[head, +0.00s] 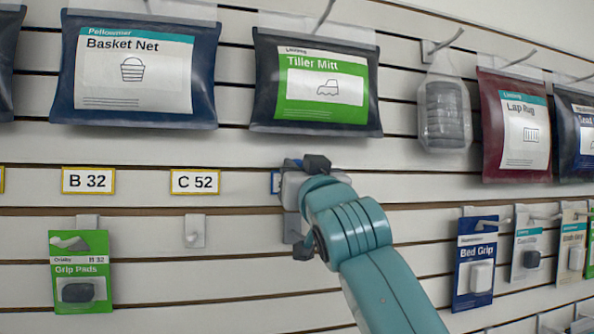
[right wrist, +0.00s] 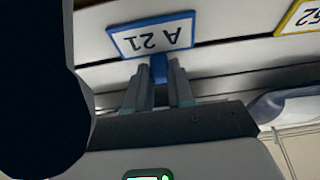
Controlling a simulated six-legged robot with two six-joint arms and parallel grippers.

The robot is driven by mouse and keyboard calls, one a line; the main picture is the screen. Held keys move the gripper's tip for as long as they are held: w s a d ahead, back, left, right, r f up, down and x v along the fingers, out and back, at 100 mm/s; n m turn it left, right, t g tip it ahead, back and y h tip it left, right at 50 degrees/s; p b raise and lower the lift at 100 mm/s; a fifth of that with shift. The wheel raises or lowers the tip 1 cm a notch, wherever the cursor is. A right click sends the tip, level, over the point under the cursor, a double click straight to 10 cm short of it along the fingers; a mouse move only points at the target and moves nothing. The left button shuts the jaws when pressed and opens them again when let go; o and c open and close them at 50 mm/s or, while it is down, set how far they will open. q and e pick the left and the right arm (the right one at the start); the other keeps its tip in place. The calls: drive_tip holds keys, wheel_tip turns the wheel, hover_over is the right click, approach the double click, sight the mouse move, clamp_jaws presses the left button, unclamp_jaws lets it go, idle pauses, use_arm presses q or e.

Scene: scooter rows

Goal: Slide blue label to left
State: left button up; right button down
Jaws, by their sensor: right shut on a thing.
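The blue label is a blue-framed white tag reading A 21, upside down in the right wrist view (right wrist: 152,36). In the head view only its left edge (head: 275,182) shows, just right of the yellow-framed C 52 label (head: 195,182); my gripper hides the rest. My right gripper (head: 300,185) is at the slatted wall over the blue label. In the right wrist view its fingers (right wrist: 159,86) are shut on a blue tab at the label's edge. My left gripper is not in view.
A yellow-framed B 32 label (head: 88,181) sits farther left on the same slat. An empty hook (head: 194,232) is below C 52, and green Grip Pads (head: 80,272) hang below B 32. The Tiller Mitt pack (head: 316,85) hangs above my gripper. A Bed Grip pack (head: 475,262) hangs right.

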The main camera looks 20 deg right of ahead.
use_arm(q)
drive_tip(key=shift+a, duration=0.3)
use_arm(e)
drive_tip(key=shift+w+a+f, duration=0.15)
drive_tip(key=shift+a+f, duration=0.05)
drive_tip(key=shift+a, duration=0.05)
drive_tip(key=c, duration=1)
unclamp_jaws()
use_arm(q)
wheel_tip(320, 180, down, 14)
drive_tip(key=b, duration=1.4)
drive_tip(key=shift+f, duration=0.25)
use_arm(e)
drive_tip(key=shift+o, duration=0.2)
drive_tip(key=v, duration=1.6)
drive_tip(key=shift+s+a+r, duration=0.15)
drive_tip(key=shift+s+r, duration=0.05)
drive_tip(key=shift+s, duration=0.2)
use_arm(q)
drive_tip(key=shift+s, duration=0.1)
